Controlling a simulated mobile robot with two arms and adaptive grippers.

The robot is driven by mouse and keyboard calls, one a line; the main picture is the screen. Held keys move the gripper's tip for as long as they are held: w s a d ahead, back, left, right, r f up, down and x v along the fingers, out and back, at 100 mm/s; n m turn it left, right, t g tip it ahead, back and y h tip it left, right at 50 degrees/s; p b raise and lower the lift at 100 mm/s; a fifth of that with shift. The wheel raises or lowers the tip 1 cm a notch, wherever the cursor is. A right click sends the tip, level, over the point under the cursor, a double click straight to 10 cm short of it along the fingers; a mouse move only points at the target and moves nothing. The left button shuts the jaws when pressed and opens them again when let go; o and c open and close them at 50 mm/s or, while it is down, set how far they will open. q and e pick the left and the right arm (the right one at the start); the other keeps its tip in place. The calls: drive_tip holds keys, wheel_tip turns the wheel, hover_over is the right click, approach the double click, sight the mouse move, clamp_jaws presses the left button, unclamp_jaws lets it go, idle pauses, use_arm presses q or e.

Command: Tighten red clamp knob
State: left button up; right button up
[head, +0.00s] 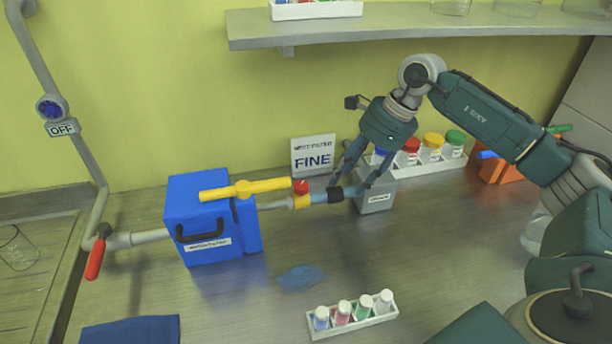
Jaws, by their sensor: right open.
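A small red knob (301,187) sits on top of the yellow clamp (302,202) on the pipe to the right of the blue box (212,215). A light blue tube with a dark sleeve (335,194) continues right from the clamp. My right gripper (352,184) is open, pointing down at the tube, just right of the knob. Its fingers are spread near the dark sleeve and the grey block; whether they touch either cannot be told. No part of my left gripper shows.
A grey block (376,200) stands under the right gripper. A "FINE" sign (313,156) and a rack of colored-lid bottles (440,162) are behind. A small vial rack (352,321) and a blue cloth (301,277) lie in front. A shelf (400,24) hangs above.

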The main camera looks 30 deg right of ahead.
drive_tip(key=p, duration=0.3)
approach(303, 185)
drive_tip(key=x, duration=0.5)
drive_tip(key=shift+w+a+r, duration=0.1)
drive_tip(key=shift+a, duration=0.05)
drive_tip(key=shift+p+x, duration=0.85)
drive_tip(key=shift+x, duration=0.25)
drive_tip(key=shift+w+f, duration=0.1)
drive_tip(key=shift+f, duration=0.55)
drive_tip(key=c, duration=1.1)
